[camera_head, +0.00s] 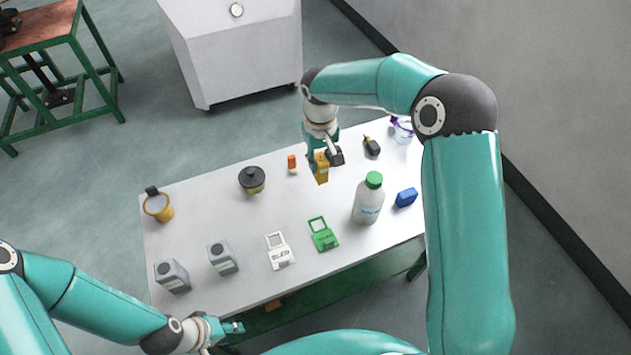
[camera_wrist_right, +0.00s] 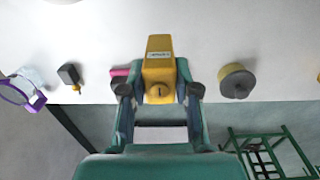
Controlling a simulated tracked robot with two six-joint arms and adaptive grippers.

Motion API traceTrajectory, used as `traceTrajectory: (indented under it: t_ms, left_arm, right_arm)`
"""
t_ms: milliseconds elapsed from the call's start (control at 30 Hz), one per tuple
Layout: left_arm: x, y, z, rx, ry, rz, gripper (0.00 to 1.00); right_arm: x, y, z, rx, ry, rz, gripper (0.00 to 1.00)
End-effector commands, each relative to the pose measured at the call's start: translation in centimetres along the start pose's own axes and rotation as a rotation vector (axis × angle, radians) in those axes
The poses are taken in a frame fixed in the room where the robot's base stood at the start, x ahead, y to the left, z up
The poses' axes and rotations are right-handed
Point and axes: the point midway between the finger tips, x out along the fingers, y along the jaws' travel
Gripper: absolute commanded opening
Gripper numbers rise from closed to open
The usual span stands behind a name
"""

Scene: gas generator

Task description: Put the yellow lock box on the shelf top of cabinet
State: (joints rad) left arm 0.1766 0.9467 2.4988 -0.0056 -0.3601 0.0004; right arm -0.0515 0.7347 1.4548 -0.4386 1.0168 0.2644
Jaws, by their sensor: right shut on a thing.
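The yellow lock box (camera_head: 321,172) is held by my right gripper (camera_head: 322,157) above the back part of the white table in the head view. In the right wrist view the yellow lock box (camera_wrist_right: 159,72) sits between the two fingers of my right gripper (camera_wrist_right: 160,92), with a label and a keyhole facing the camera. My left gripper (camera_head: 232,327) is at the front edge of the table, low in the head view, and empty; its fingers are too small to judge. I see no cabinet shelf top that I can be sure of.
A large pale grey housing (camera_head: 235,50) stands behind.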

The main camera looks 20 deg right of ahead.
Motion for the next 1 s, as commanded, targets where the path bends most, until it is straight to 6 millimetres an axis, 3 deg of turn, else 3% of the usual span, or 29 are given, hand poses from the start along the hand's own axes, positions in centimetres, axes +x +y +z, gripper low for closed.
traceTrajectory:
  t_ms: [133, 433, 633, 1000]
  left_arm:
    - [-0.3, 0.1, 0.0, 0.000, 0.000, 0.000, 0.40]
    - [-0.5, 0.2, 0.0, 0.000, 0.000, 0.000, 0.40]
    - [-0.9, 0.3, 0.0, 0.000, 0.000, 0.000, 0.40]
    - [-0.6, 0.2, 0.0, 0.000, 0.000, 0.000, 0.40]
  right_arm:
    - [2.8, -0.1, 0.1, 0.000, -0.002, 0.000, 0.00]
    - [5.2, -0.1, 0.0, -0.001, -0.002, 0.000, 0.00]
    - [7.9, -0.2, 0.0, 0.000, -0.002, 0.000, 0.00]
    - [8.7, -0.3, -0.1, -0.001, 0.002, 0.000, 0.00]
